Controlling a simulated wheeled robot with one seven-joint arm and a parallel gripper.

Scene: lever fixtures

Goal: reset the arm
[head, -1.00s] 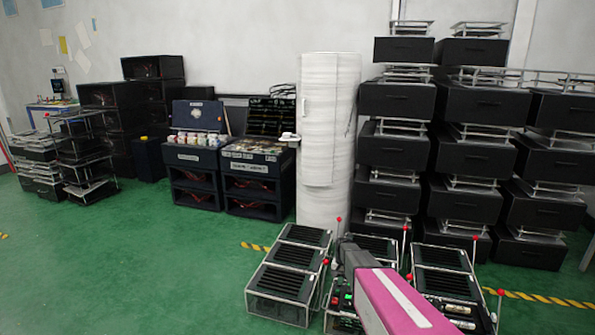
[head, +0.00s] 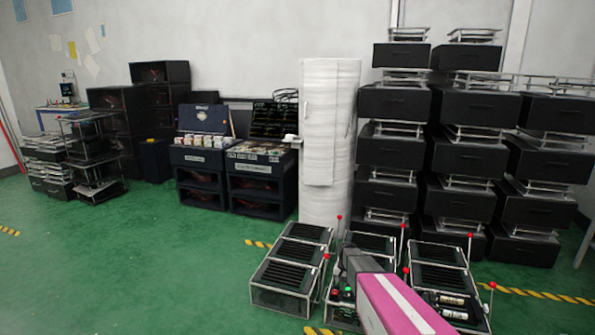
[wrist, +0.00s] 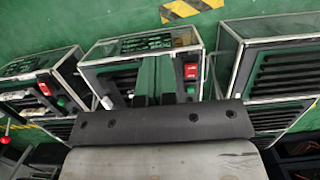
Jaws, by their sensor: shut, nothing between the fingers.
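Low metal-framed lever fixtures with dark slatted tops stand in a group on the floor: a left one (head: 283,275), a middle one (head: 374,243) and a right one (head: 440,278). Thin levers with red ball tips stand at their sides, such as the left one (head: 326,256) and the right one (head: 492,285). My gripper (wrist: 155,80) is shut and empty. In the wrist view its fingers lie over the middle fixture (wrist: 110,50), beside a red switch (wrist: 190,71) and green button (wrist: 190,90). In the head view my pink arm hides part of the middle fixtures.
A white wrapped column (head: 329,140) stands behind the fixtures. Stacked black boxes (head: 390,150) rise at the right. Dark workbenches (head: 200,175) and shelving (head: 85,150) stand at the back left. Green floor (head: 130,270) is open at the left, with yellow-black tape (head: 540,297) at the right.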

